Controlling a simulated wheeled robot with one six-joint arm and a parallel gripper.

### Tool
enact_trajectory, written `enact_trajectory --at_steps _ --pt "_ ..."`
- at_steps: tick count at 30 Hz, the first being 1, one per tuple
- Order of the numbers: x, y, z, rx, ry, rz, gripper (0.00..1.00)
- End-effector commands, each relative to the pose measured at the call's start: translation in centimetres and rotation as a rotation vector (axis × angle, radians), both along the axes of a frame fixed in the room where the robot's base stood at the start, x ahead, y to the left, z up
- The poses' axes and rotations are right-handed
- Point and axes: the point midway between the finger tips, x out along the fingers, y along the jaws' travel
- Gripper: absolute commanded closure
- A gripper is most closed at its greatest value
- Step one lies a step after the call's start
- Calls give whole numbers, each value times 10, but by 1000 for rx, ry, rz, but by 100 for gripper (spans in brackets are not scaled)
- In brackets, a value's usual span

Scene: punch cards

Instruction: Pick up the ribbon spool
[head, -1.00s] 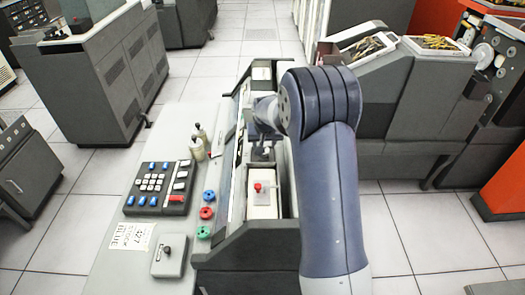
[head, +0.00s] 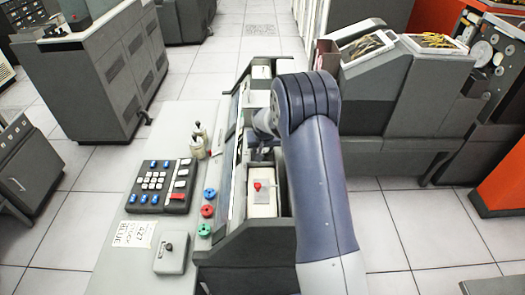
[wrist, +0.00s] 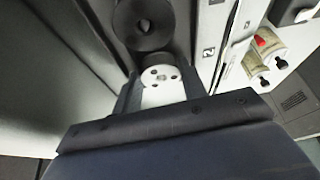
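My gripper is over the grey machine beyond the spools, mostly hidden by my arm in the head view.
A keypad (head: 161,185), a lever box (head: 172,253) and a paper note (head: 134,234) lie on the desk (head: 118,268). The grey machine's raised edge (head: 245,238) borders the desk on the right.

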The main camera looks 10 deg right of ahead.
Motion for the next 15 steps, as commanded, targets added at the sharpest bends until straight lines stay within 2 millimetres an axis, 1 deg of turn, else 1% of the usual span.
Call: enact_trajectory --at_steps 1,4,11,15 --pt "0 0 0 0 0 0 75" --pt "0 0 0 0 0 0 82" --pt "0 0 2 0 -1 0 82" --pt "1 0 13 0 -4 0 82"
